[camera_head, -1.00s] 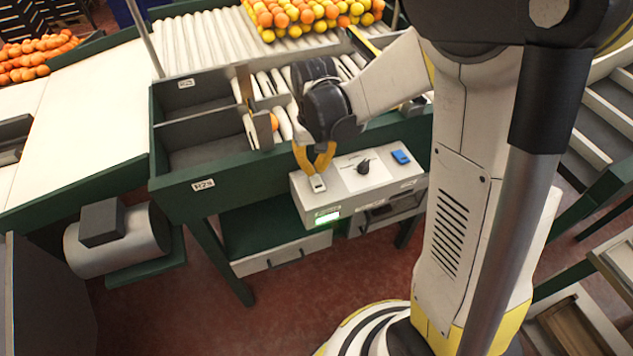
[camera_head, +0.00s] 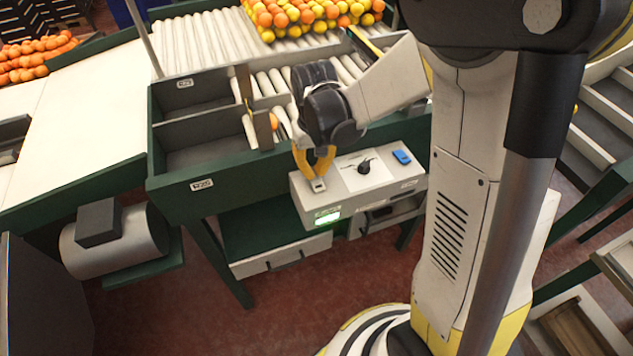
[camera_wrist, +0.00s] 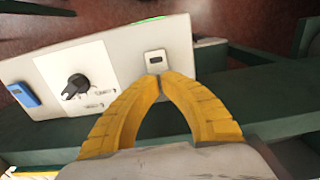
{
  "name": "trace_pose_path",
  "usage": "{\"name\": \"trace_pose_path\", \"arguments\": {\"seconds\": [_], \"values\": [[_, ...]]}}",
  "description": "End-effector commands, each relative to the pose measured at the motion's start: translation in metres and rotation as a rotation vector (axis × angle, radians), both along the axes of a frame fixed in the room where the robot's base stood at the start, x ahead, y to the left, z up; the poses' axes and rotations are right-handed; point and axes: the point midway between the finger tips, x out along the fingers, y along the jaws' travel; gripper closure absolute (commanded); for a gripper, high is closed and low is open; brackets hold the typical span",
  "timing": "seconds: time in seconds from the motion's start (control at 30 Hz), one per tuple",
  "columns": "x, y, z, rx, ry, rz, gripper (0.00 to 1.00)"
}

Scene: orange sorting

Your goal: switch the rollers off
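The grey control box (camera_head: 341,195) is fixed to the front of the green roller table. Its top carries a black rotary knob (camera_head: 365,166) on a white plate, a blue switch (camera_head: 402,157) and a small light rocker switch (camera_head: 319,184). In the wrist view the rocker (camera_wrist: 156,62) shows a dark window, and the knob (camera_wrist: 75,87) and blue switch (camera_wrist: 24,95) lie to its left. My gripper (camera_head: 318,177) has its yellow fingertips together at the rocker's near edge; it also shows in the wrist view (camera_wrist: 160,82). Nothing shows held between the tips. Whether they press the rocker I cannot tell.
A green light (camera_head: 328,217) glows on the box's front. The rollers (camera_head: 205,42) lie behind, with oranges and lemons (camera_head: 310,14) at the back. Two divided bins (camera_head: 205,140) stand left of the box. A grey motor cylinder (camera_head: 115,243) is at lower left.

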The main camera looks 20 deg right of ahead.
Motion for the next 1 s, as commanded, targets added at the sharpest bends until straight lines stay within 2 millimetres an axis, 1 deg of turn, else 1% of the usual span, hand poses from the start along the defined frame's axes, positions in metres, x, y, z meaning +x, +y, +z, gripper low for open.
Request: {"name": "trace_pose_path", "arguments": {"seconds": [0.83, 1.0], "values": [[0.0, 0.0, -0.013, 0.0, 0.0, 0.0, 1.0], [0.0, 0.0, -0.009, 0.0, 0.0, 0.0, 1.0]]}}
